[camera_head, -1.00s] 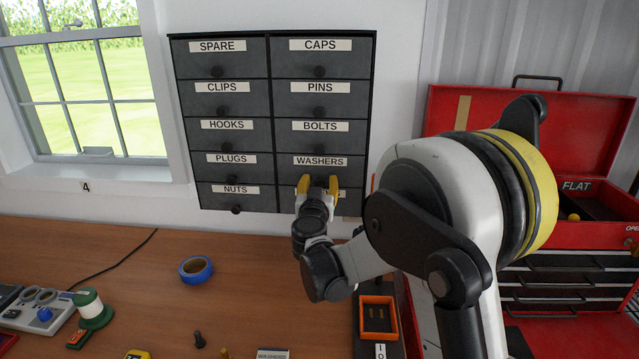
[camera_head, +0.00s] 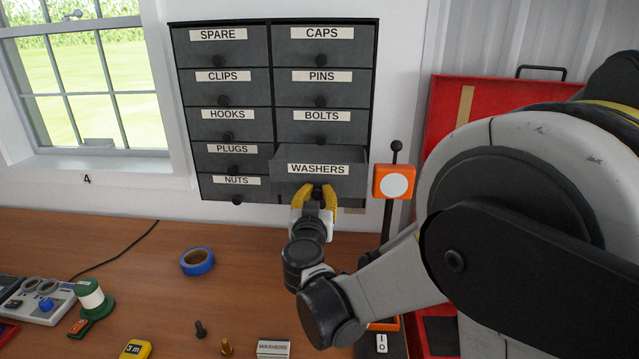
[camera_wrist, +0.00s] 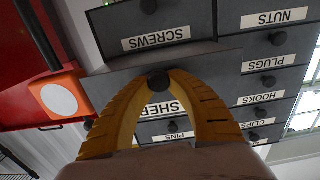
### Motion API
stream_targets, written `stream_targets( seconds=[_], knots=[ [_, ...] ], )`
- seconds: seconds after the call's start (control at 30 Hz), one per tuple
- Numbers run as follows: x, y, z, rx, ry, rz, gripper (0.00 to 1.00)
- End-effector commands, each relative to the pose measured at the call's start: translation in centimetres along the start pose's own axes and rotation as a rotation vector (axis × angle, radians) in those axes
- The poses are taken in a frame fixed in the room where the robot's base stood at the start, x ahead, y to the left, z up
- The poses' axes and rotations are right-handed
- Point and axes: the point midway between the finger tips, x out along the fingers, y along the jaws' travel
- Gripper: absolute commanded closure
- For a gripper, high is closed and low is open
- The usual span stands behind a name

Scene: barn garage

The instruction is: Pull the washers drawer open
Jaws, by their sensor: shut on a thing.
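The washers drawer (camera_head: 290,168) stands pulled out of the dark wall cabinet (camera_head: 273,110), in the right column below BOLTS. Its inside shows as a dark gap behind the front. My gripper (camera_head: 316,193) has its yellow fingers shut on the drawer's round black knob. In the wrist view my gripper (camera_wrist: 160,84) closes around the knob (camera_wrist: 158,81), and the fingers cover part of the washers label (camera_wrist: 158,110). The drawer below, labelled SCREWS (camera_wrist: 156,37), shows in the wrist view and is hidden behind the washers drawer in the head view.
An orange box with a white disc (camera_head: 393,182) stands close to the drawer's right side. A red toolbox (camera_head: 470,110) is farther right.

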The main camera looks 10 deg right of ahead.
Motion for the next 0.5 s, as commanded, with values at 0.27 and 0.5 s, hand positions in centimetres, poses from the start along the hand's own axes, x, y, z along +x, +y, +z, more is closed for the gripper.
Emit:
stream_targets(
  seconds=[0.27, 0.5],
  knots=[
    [-0.92, 0.01, -0.05, -0.002, 0.001, 0.000, 1.00],
    [-0.89, 0.02, -0.05, -0.002, 0.001, 0.000, 0.55]
  ],
)
